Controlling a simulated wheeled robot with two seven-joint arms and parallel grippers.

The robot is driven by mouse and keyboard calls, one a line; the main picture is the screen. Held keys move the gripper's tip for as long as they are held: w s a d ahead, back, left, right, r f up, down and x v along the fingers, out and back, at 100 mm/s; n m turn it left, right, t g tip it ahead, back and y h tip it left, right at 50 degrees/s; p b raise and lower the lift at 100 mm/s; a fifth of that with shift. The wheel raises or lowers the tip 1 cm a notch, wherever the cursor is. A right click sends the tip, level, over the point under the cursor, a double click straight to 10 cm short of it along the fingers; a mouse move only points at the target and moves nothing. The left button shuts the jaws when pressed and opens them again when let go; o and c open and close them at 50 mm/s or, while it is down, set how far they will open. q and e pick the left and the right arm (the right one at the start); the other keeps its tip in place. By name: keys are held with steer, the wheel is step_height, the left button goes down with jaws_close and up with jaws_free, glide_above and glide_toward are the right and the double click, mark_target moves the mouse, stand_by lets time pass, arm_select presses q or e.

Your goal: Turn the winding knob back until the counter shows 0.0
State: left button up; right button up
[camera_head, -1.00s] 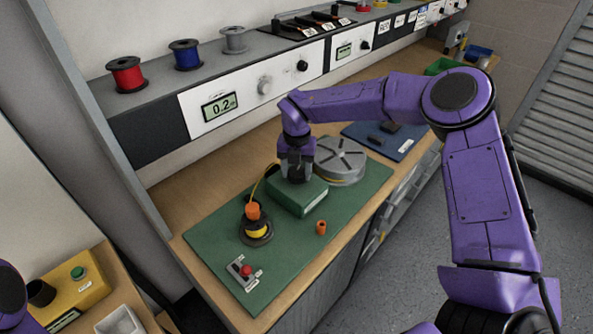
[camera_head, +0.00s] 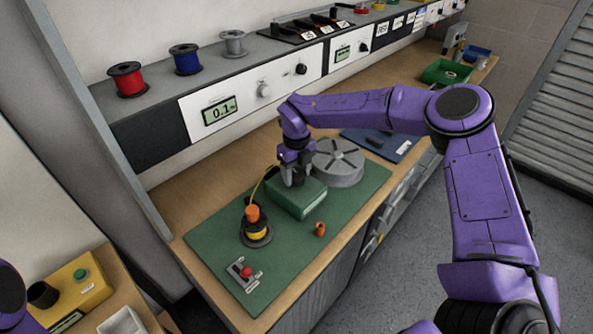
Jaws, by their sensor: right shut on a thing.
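My right gripper (camera_head: 292,180) points down at the top of the green box (camera_head: 298,200) on the green mat (camera_head: 215,240). It is shut on what I take to be the winding knob, which the fingers hide. The counter (camera_head: 220,110) on the white back panel reads 0.1, with a small unit mark beside it. My left gripper is not in view; only a bit of purple arm shows at the lower left edge.
A grey slotted disc (camera_head: 339,162) stands just behind the box. A yellow-and-orange coil piece (camera_head: 257,233), a small orange cylinder (camera_head: 320,229) and a red-button switch (camera_head: 245,272) stand on the mat.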

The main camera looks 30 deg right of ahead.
mark_target(297, 173)
steer(key=shift+n, duration=0.4)
steer(key=shift+f, duration=0.1)
steer(key=o, duration=1.1)
steer(key=shift+c, duration=0.2)
steer(key=shift+w+r, duration=0.1)
steer(key=shift+r, duration=0.45)
step_height(297, 173, up, 10)
steer(key=b, duration=0.2)
steer(key=shift+f, duration=0.25)
